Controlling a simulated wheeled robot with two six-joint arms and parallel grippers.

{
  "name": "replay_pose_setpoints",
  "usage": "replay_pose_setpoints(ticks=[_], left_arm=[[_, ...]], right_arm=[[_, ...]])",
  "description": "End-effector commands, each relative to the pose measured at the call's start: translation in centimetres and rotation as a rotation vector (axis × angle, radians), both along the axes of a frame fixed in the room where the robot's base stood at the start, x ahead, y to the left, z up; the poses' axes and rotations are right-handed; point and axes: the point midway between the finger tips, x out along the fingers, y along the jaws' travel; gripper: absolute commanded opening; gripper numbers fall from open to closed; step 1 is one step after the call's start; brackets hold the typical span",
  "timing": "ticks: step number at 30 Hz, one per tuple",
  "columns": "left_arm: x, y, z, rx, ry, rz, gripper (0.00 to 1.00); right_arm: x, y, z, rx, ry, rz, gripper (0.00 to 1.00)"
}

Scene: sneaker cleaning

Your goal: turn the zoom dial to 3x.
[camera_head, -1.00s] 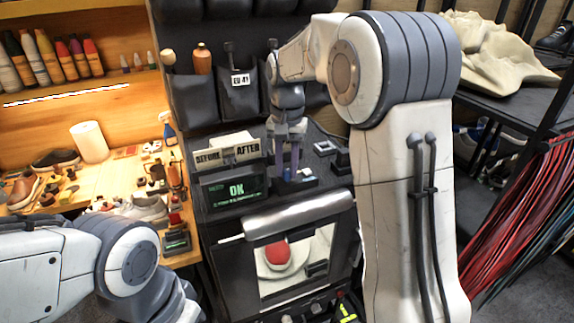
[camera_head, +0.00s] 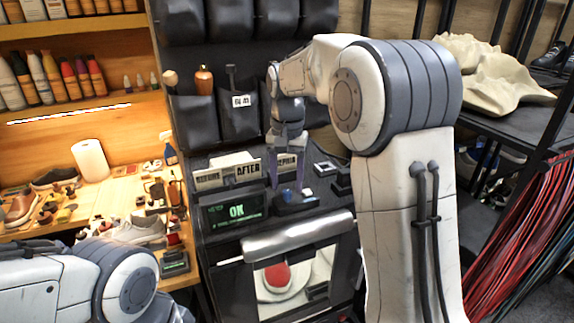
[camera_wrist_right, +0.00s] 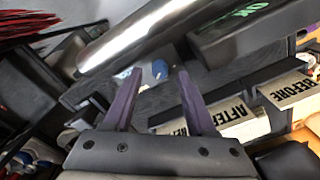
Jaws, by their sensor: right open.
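A small dark dial unit with a blue part (camera_head: 294,198) sits on top of the black machine, right of the "OK" display (camera_head: 236,210). I take it for the zoom dial; no scale marking is legible. My right gripper (camera_head: 288,187) points down over it with two purple fingers apart. In the right wrist view the open fingers (camera_wrist_right: 159,76) stand either side of the blue and white part (camera_wrist_right: 158,69), with nothing visibly held. Whether the fingertips touch it I cannot tell. My left arm shows at the lower left, but its gripper is out of view.
"BEFORE" and "AFTER" cards (camera_head: 247,171) stand just behind the display, close to the right gripper. A thick silver bar (camera_head: 298,231) runs along the machine's front. The shoe-cluttered wooden bench (camera_head: 105,190) lies to the left.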

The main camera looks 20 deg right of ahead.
Motion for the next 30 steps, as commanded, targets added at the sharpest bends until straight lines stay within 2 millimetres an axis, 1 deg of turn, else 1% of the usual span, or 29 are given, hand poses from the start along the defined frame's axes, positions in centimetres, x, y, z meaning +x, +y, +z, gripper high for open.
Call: replay_pose_setpoints(ticks=[1,6,9,12,15,18,30], left_arm=[[0.0,0.0,-0.5,0.000,0.000,0.001,0.50],[0.0,0.0,-0.9,0.000,0.000,0.002,0.50],[0.0,0.0,-1.1,0.000,0.000,0.002,0.50],[0.0,0.0,-1.0,0.000,0.000,0.002,0.50],[0.0,0.0,-1.0,0.000,0.000,0.002,0.50],[0.0,0.0,-1.0,0.000,0.000,0.002,0.50],[0.0,0.0,-1.0,0.000,0.000,0.002,0.50]], right_arm=[[0.1,0.0,0.9,0.000,-0.007,0.000,0.56],[0.1,0.0,4.4,0.000,-0.006,0.000,0.56],[0.1,0.0,6.2,-0.001,-0.004,0.000,0.56],[0.1,0.0,7.6,0.000,-0.004,0.000,0.56],[0.0,0.0,8.4,0.000,-0.002,0.000,0.56],[0.0,0.0,8.7,0.000,-0.002,0.000,0.56],[0.0,0.0,8.7,0.000,-0.001,0.000,0.56]])
